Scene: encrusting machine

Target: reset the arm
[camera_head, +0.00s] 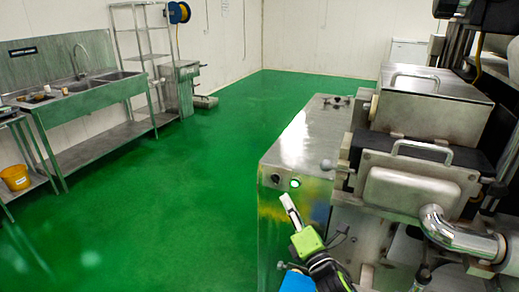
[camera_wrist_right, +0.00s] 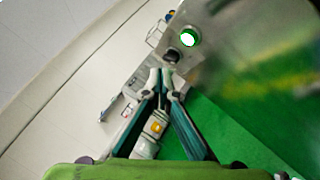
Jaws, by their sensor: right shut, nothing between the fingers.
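My right gripper (camera_head: 287,200) is in front of the metal encrusting machine (camera_head: 303,138), just below a lit green button (camera_head: 295,183) on its front panel in the head view. Its fingers are shut with nothing between them. In the right wrist view the fingertips (camera_wrist_right: 167,75) meet, and the green button (camera_wrist_right: 187,37) shows above them. I cannot tell whether the fingertips touch the panel. My left gripper is not in either view.
A steel sink bench (camera_head: 100,97) and a shelf rack (camera_head: 140,45) stand along the left wall. A yellow bucket (camera_head: 15,177) sits on a low shelf at far left. A bent metal pipe (camera_head: 460,236) juts from the machine at right. The green floor (camera_head: 180,200) between is clear.

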